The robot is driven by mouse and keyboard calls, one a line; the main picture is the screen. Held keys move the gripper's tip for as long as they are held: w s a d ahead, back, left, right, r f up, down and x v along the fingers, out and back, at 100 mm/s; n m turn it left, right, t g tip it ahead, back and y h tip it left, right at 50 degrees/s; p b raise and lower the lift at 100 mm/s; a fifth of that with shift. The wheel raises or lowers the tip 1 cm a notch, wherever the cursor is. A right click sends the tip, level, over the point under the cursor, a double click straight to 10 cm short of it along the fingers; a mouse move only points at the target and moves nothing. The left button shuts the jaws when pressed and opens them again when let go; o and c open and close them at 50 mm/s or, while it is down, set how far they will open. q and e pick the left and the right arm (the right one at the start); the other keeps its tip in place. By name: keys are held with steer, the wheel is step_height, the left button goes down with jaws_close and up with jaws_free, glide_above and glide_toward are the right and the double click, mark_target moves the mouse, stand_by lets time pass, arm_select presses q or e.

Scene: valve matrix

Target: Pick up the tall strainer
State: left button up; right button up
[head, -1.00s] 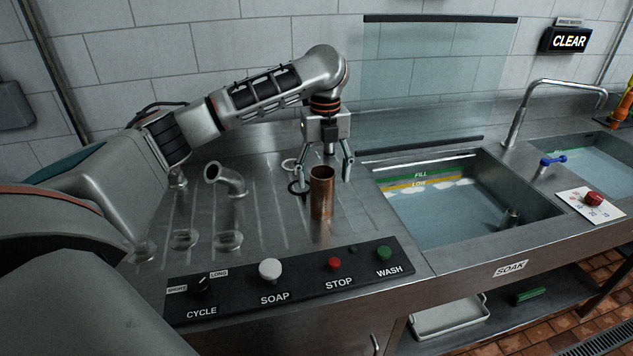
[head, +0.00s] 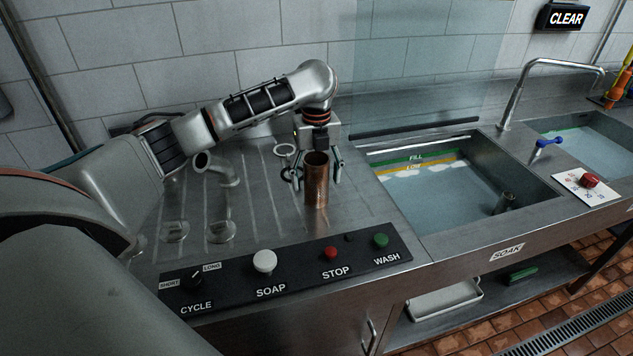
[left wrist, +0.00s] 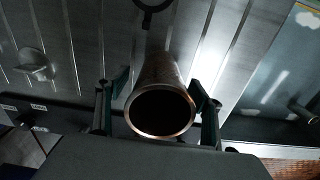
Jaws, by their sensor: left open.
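The tall strainer is a copper-brown upright cylinder with an open top (head: 317,190), standing on the ribbed steel drainboard behind the control panel. In the left wrist view its round rim and dark inside (left wrist: 160,108) face the camera. My left gripper (head: 315,178) points down at it, open, with one finger on each side. In the left wrist view the open fingers (left wrist: 157,105) flank the cylinder near its rim. I cannot tell whether either finger touches it. My right gripper is not in view.
Two rings, one pale (head: 284,149) and one dark, lie by the strainer. A pipe elbow (head: 222,168) and small fittings (head: 221,232) are on the left. The control panel (head: 300,270) lines the front. The water-filled soak sink (head: 425,190) is on the right, holding a small cylinder (head: 503,204).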

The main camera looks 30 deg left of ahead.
arm_select(q)
steer(key=shift+f, duration=0.25)
steer(key=c, duration=1.3)
steer(key=shift+c, duration=0.2)
steer(key=shift+r, duration=0.1)
